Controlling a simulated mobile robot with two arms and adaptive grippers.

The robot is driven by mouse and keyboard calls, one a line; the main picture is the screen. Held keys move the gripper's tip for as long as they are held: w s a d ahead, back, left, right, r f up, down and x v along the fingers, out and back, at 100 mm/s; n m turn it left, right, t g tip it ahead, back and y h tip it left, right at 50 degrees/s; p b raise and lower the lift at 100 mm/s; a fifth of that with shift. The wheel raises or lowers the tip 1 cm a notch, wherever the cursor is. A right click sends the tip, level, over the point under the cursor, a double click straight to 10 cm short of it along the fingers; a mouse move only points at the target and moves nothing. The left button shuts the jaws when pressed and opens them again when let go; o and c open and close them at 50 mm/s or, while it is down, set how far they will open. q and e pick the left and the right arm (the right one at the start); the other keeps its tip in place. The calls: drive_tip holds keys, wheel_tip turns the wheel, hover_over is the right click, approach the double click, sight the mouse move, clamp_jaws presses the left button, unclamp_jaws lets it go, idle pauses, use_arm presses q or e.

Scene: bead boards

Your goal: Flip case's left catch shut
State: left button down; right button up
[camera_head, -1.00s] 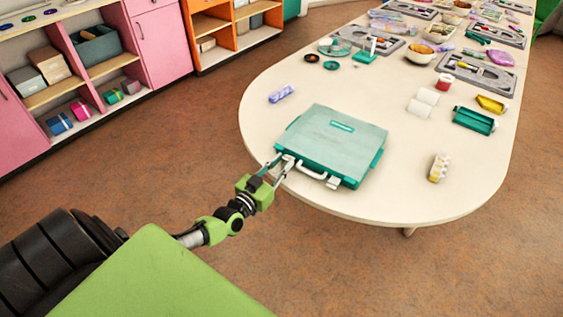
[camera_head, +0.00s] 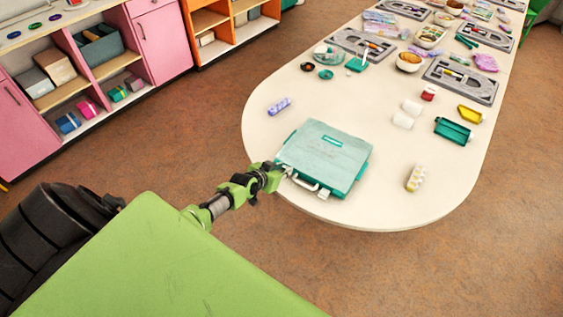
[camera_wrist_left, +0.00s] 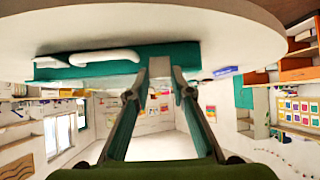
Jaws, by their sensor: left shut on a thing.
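The teal case (camera_head: 330,150) lies closed on the white table, its front side with the white handle (camera_head: 303,184) facing me. The right catch (camera_head: 324,195) shows beside the handle. My left gripper (camera_head: 284,171) is at the front left of the case and mostly covers the left catch there. I cannot tell whether this catch is flipped up or down. My right gripper is not in view.
The table (camera_head: 375,205) has a rounded near edge just in front of the case. A purple roll (camera_head: 279,106) lies behind left of the case, and a yellow-white block (camera_head: 416,177) stands to its right. Trays and craft items fill the far end.

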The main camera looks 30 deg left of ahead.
use_arm(q)
drive_tip(key=shift+w+r+g+p, duration=0.6)
drive_tip(key=shift+r+g+p, duration=0.1)
drive_tip(key=shift+g+p, duration=0.2)
drive_tip(key=shift+w+g, duration=0.2)
drive_tip(key=shift+g, duration=0.2)
drive_tip(key=shift+w+f+g, duration=0.2)
drive_tip(key=shift+w+g, duration=0.05)
drive_tip(key=shift+g, duration=0.45)
drive_tip(key=shift+w+g+b, duration=0.15)
drive_tip(key=shift+g+b, duration=0.65)
drive_tip(key=shift+d, duration=0.1)
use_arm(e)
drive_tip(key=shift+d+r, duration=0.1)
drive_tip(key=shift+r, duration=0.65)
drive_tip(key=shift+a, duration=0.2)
